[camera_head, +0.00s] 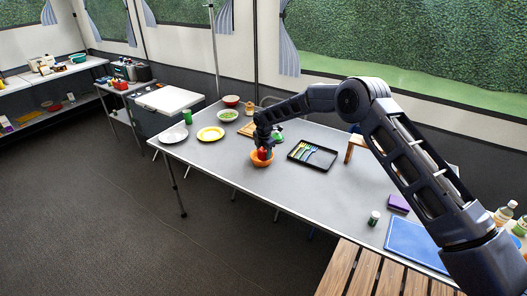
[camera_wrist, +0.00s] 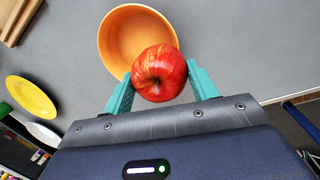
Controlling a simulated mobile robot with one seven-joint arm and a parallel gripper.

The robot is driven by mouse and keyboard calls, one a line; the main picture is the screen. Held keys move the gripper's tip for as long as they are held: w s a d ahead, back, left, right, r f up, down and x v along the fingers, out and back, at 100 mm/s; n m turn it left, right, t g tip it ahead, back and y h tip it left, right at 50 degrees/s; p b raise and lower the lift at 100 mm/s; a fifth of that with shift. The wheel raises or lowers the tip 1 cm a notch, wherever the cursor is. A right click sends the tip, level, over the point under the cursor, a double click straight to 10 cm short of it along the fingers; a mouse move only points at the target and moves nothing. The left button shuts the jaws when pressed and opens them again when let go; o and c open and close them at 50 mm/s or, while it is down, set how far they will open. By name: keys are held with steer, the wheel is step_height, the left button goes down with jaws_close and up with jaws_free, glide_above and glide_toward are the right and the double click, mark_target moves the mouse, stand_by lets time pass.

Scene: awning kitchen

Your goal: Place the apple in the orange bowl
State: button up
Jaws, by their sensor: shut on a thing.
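The red apple (camera_wrist: 158,72) is between the two teal fingers of my gripper (camera_wrist: 160,84) in the wrist view. The fingers touch it on both sides. The orange bowl (camera_wrist: 118,28) is below the apple, and the apple covers part of its near rim. In the head view the bowl (camera_head: 257,161) stands on the grey table, with the apple (camera_head: 262,153) over it and my gripper (camera_head: 263,146) above. I cannot tell whether the apple touches the bowl.
A black cutlery tray (camera_head: 313,156) lies right of the bowl on the grey table (camera_head: 225,165). A yellow plate (camera_head: 210,134), a white plate (camera_head: 173,135) and a bowl with green contents (camera_head: 228,115) stand to the left. The table in front of the orange bowl is clear.

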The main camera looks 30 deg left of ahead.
mark_target(264, 153)
steer(key=o, duration=1)
steer(key=shift+o, duration=0.2)
step_height(264, 153, up, 13)
steer(key=s+d, duration=0.1)
steer(key=shift+s+d, duration=0.15)
steer(key=shift+s, duration=0.15)
